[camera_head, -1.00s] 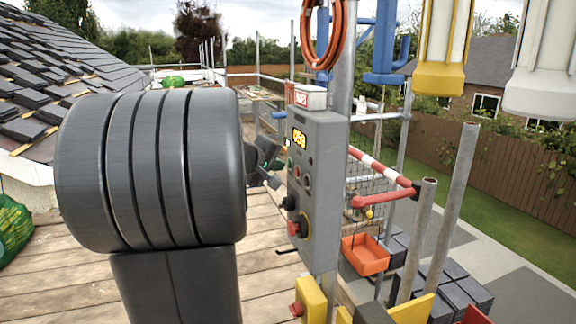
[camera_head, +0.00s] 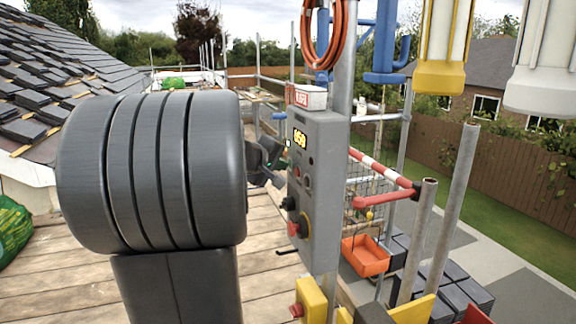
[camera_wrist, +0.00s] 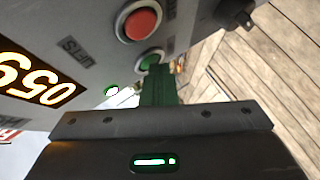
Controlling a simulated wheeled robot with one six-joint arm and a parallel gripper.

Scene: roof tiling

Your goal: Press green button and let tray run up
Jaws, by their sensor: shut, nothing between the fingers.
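The grey control box (camera_head: 320,190) stands on a post right of centre, with a lit yellow number display. In the wrist view, the green button (camera_wrist: 151,58) sits beside a red button (camera_wrist: 140,22) on the panel. My gripper (camera_wrist: 157,72) is shut and empty, its green fingertips right at the green button and partly covering it; I cannot tell whether the button is pressed in. My gripper (camera_head: 277,166) is partly hidden behind my arm in the head view. An orange tray (camera_head: 366,262) is beyond the box, low at the right.
A red emergency knob (camera_head: 293,229) sticks out low on the box. A red-and-white bar (camera_head: 380,168) and upright steel poles (camera_head: 450,215) stand to the right. Grey stacked blocks (camera_head: 470,290) lie below. Wooden decking (camera_head: 50,270) is open at the left, beside the tiled roof.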

